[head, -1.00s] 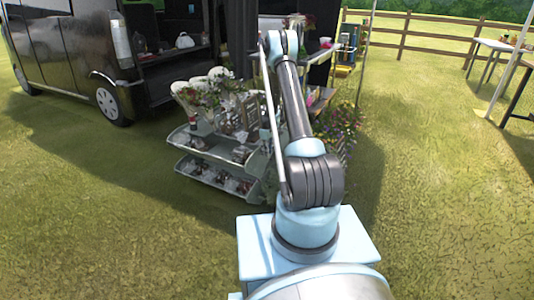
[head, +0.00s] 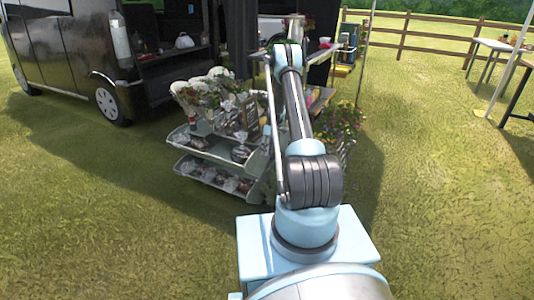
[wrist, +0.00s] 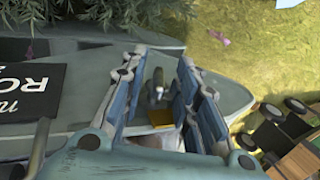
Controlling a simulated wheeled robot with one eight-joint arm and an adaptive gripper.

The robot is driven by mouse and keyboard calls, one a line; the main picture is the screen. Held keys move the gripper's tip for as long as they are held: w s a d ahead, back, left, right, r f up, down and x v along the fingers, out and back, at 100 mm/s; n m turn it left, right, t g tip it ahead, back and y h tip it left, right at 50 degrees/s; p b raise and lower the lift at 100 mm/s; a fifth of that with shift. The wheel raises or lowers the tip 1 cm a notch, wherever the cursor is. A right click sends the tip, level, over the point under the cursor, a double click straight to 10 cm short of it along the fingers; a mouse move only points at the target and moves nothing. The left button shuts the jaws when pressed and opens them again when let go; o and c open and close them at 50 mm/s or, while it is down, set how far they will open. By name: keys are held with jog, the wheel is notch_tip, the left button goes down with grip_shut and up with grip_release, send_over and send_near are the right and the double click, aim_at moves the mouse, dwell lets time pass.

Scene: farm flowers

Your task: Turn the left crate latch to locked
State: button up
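My gripper (wrist: 158,85) is open in the wrist view, its two blue-grey fingers apart. A small grey upright piece (wrist: 157,86), which may be the latch, shows in the gap between them, above a small yellow-brown patch (wrist: 161,118). I cannot tell whether the fingers touch it or which way it is turned. Behind it is a grey-green surface with a rounded edge (wrist: 235,98). In the head view my gripper is hidden behind my arm, and no latch can be made out.
A tiered cart (head: 215,150) with flowers (head: 200,90) and wrapped goods stands left of my arm. A black sign (wrist: 28,92) lies left of my gripper. Dark round pots or wheels (wrist: 270,125) are at right. A black van (head: 75,50) is behind; open grass lies right.

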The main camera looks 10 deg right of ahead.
jog(key=v, duration=1.2)
dwell(0.3)
